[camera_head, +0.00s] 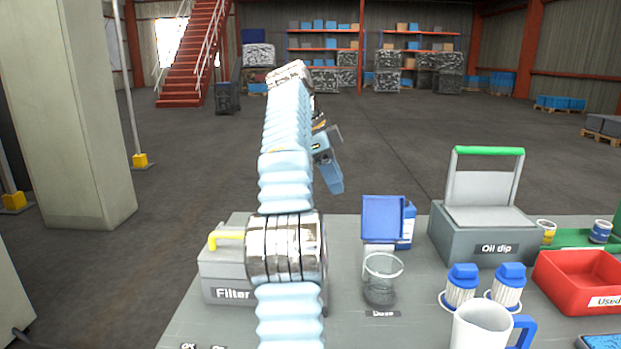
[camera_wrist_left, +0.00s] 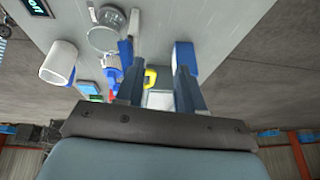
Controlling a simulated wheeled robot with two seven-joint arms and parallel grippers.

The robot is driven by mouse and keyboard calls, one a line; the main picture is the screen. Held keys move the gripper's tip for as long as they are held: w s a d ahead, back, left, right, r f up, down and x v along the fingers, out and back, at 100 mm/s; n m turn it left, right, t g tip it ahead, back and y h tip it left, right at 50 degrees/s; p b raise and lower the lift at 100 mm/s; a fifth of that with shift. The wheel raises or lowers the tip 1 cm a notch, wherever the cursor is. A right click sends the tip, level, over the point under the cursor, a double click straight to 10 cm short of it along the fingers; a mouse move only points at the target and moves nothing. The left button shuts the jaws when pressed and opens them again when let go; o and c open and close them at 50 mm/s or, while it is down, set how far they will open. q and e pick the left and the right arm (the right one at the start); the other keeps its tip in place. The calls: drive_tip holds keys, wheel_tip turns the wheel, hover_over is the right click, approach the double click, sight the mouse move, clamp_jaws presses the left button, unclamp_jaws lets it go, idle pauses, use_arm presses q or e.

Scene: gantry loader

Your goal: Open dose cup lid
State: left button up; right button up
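The dose cup (camera_head: 382,283) is a clear round cup on the grey table, behind a "Dose" label. Its blue square lid (camera_head: 382,218) stands upright at the cup's back, so the cup's mouth is uncovered. My left gripper (camera_head: 328,165) is raised above the table's far edge, left of the lid and apart from it. In the left wrist view my left gripper (camera_wrist_left: 155,58) has its two blue fingers spread, with nothing held between them. A clear round cup (camera_wrist_left: 105,38) shows at the upper left there. My right gripper is not in view.
A grey filter box (camera_head: 222,275) with a yellow handle is partly hidden by my arm. Right of the cup are blue-capped filters (camera_head: 461,285), a white mug (camera_head: 482,328), the oil dip box (camera_head: 484,235) and a red bin (camera_head: 580,285). A blue-white carton (camera_head: 409,225) stands behind the lid.

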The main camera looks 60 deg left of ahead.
use_arm(q)
drive_tip(key=s, duration=0.2)
drive_tip(key=s+a, duration=0.1)
drive_tip(key=s, duration=0.1)
drive_tip(key=shift+s+a, duration=0.2)
drive_tip(key=shift+s, duration=0.1)
idle(0.4)
